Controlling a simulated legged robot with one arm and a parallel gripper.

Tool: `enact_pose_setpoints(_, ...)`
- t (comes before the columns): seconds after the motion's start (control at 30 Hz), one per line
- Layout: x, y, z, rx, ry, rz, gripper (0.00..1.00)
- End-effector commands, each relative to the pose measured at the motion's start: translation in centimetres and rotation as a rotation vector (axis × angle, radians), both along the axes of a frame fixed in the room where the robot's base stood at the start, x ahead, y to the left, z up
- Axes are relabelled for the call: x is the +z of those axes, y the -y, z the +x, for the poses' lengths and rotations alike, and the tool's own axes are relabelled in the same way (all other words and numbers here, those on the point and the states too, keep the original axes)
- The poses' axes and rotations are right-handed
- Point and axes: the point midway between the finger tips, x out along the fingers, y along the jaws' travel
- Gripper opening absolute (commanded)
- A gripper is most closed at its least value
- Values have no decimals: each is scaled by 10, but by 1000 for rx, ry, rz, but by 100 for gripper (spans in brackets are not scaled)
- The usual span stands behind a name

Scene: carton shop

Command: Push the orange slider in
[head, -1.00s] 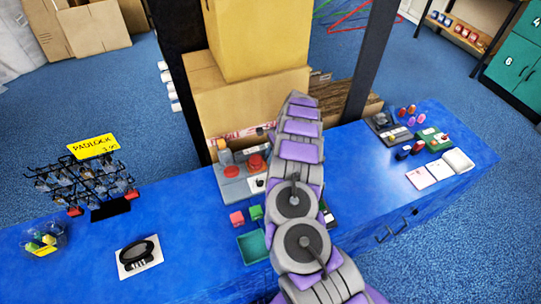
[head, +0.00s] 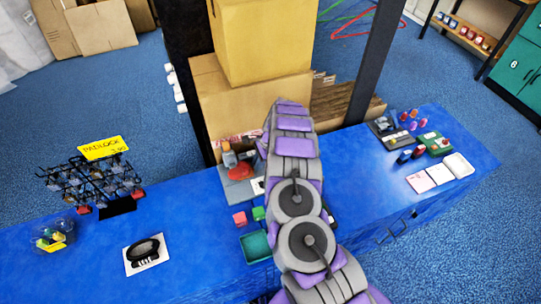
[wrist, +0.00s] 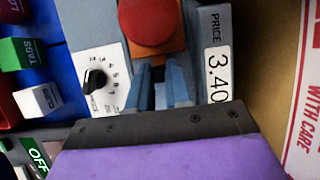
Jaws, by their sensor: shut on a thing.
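The orange slider (wrist: 155,50) shows in the wrist view at the top middle, partly under a round red knob (wrist: 148,20). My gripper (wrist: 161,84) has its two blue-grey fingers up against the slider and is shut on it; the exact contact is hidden. The slider belongs to a grey device (wrist: 198,60) with a white dial plate and a "PRICE 3.40" label. In the head view the device (head: 240,188) stands on the blue counter, and my arm covers its right part and my gripper.
A cardboard box stack (head: 245,95) stands close behind the device. Red and green blocks (head: 239,218) and a green tray (head: 255,246) lie in front. A padlock rack (head: 100,180) stands left; small goods (head: 405,150) lie right. The counter between is mostly clear.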

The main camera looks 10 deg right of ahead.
Motion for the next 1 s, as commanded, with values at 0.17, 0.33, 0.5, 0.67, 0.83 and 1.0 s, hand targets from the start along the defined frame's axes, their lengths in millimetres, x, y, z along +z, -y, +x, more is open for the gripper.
enact_pose_setpoints(0.17, 3, -36, -7, 1, 2, 0, 0)
enact_pose_setpoints(0.33, 1, -45, -9, -1, 3, 1, 0)
enact_pose_setpoints(0.5, 1, -46, -9, 0, 3, 2, 0)
enact_pose_setpoints(0.67, 1, -46, -9, 0, 3, 1, 27)
enact_pose_setpoints(0.83, 1, -44, -9, 0, 2, 0, 44)
enact_pose_setpoints(1.0, 1, -43, -9, 0, 2, 1, 45)
